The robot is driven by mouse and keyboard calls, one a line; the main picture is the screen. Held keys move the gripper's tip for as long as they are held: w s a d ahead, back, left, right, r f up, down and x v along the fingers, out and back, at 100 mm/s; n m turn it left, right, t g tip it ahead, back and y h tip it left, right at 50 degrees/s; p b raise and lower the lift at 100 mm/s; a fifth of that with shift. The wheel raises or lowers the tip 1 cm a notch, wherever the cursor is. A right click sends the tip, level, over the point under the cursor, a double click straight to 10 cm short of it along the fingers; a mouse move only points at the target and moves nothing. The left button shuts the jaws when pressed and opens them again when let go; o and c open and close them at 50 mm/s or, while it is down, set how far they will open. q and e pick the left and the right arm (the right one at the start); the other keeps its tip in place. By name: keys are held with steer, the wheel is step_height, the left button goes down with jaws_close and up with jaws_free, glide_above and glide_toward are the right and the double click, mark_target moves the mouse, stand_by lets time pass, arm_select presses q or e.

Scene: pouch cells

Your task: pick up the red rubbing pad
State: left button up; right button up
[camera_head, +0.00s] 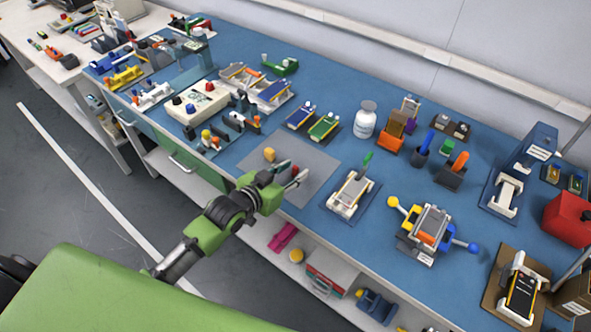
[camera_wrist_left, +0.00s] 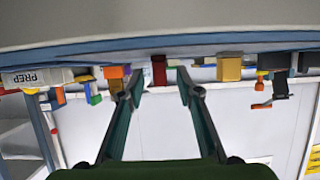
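The red rubbing pad (camera_head: 294,170) is a small dark red block on the grey mat (camera_head: 312,165), partly hidden by my gripper in the head view. In the left wrist view the red pad (camera_wrist_left: 159,70) shows between my fingertips, with a gap on each side. My left gripper (camera_head: 291,174) reaches in over the front of the mat, its fingers apart around or just short of the pad; I cannot tell which. It also shows open in the left wrist view (camera_wrist_left: 160,76). My right gripper is not in view.
A yellow block (camera_head: 269,154) stands on the mat behind my gripper; a yellow block also shows in the wrist view (camera_wrist_left: 229,68). A white cell fixture (camera_head: 351,194) stands to the right. A white bottle (camera_head: 365,120) and green and blue trays (camera_head: 323,126) stand behind.

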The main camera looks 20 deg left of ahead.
arm_select(q)
steer(key=shift+x, duration=0.95)
steer(key=shift+c, duration=0.4)
jaws_close()
